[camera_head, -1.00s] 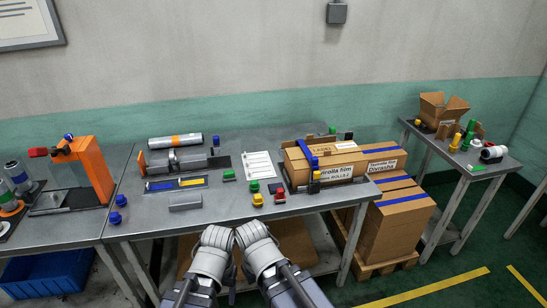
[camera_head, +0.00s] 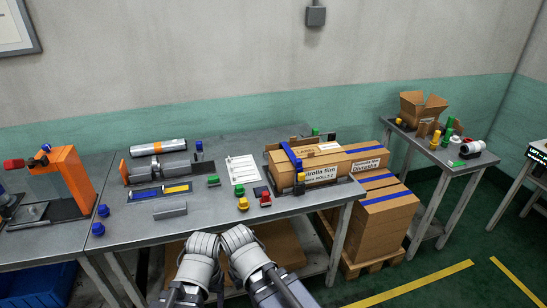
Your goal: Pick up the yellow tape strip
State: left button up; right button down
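The yellow tape strip (camera_head: 177,189) lies on a dark tray (camera_head: 148,200) on the metal table, right of a blue strip (camera_head: 146,194). Both my grippers are at the front edge of the table, side by side at the bottom middle of the view. My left gripper (camera_head: 203,244) and my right gripper (camera_head: 236,238) are both clear of the strip, to its lower right. Their fingertips are too small and hidden to tell whether they are open or shut.
A grey block (camera_head: 170,210) lies just in front of the tray. A roller device (camera_head: 160,170) stands behind it. Blue knobs (camera_head: 101,217) are at the left, small coloured parts (camera_head: 243,204) and a film carton (camera_head: 318,164) at the right. An orange machine (camera_head: 72,178) stands far left.

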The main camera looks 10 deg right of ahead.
aim_at(183, 187)
jog(key=i+u, duration=0.15)
jog(key=i, duration=1.35)
